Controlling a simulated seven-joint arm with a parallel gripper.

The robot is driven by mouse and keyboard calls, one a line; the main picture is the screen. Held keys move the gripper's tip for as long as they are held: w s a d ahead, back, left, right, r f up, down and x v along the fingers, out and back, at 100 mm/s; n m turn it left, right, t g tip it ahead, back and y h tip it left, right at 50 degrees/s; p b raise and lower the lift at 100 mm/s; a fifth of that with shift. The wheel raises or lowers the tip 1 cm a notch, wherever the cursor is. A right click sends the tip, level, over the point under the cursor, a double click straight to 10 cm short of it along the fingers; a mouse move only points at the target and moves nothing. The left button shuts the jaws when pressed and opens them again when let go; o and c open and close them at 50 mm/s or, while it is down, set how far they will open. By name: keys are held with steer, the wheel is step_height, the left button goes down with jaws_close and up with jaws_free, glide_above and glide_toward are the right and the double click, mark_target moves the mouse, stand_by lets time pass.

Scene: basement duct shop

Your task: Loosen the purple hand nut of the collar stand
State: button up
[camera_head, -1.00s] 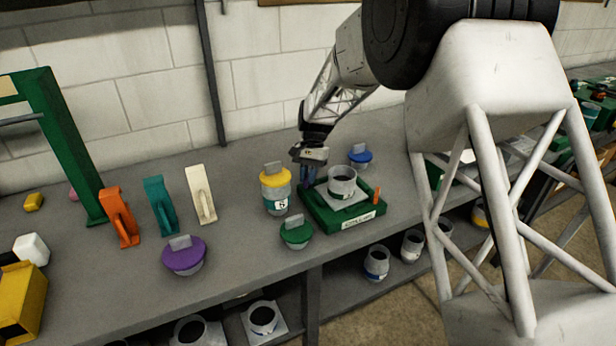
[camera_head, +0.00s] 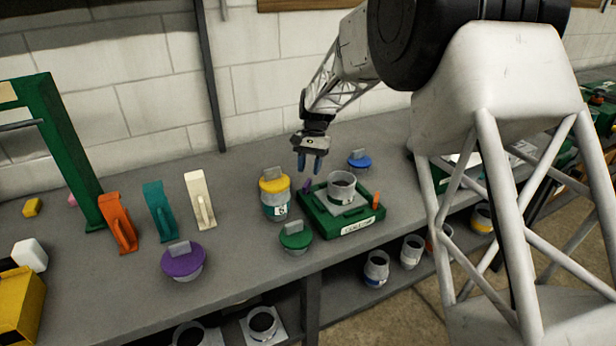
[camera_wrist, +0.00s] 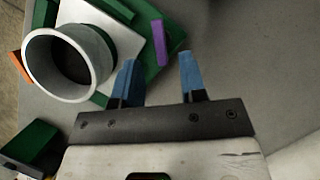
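The collar stand (camera_head: 357,224) is a green base bearing a white plate and a grey open collar (camera_head: 341,187). The purple hand nut (camera_head: 307,186) is a small upright purple piece at the stand's left edge. In the wrist view the nut (camera_wrist: 159,43) shows as a purple bar on the green base, between the lines of my two fingers. My gripper (camera_head: 310,166) is open and empty, with blue fingers pointing down above the nut. In the wrist view the gripper (camera_wrist: 160,72) is apart from the nut, with a clear gap between the fingers.
An orange piece (camera_head: 376,201) stands at the base's right side. A yellow-lidded jar (camera_head: 274,196), a green-lidded jar (camera_head: 296,236) and a blue-lidded one (camera_head: 359,160) stand close around. A purple-lidded jar (camera_head: 183,262) is farther left.

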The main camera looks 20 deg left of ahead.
steer(key=v, duration=0.3)
stand_by(0.5)
steer(key=s+d+r+t, duration=0.1)
steer(key=s+d+r, duration=0.4)
steer(key=d, duration=0.4)
steer(key=s+d+r+t, duration=0.1)
steer(key=s+d+r, duration=0.4)
steer(key=d, duration=0.5)
steer(key=s+d+r+t, duration=0.2)
steer(key=s+d+r, duration=0.3)
steer(key=d, duration=0.4)
steer(key=s+d+f+t, duration=0.1)
steer(key=s+d+f, duration=0.1)
steer(key=s+d, duration=0.6)
steer(key=s+d+f+t, duration=0.2)
steer(key=s+d, duration=0.7)
steer(key=s, duration=1.1)
steer(key=shift+d+f, duration=0.2)
steer(key=shift+d, duration=0.05)
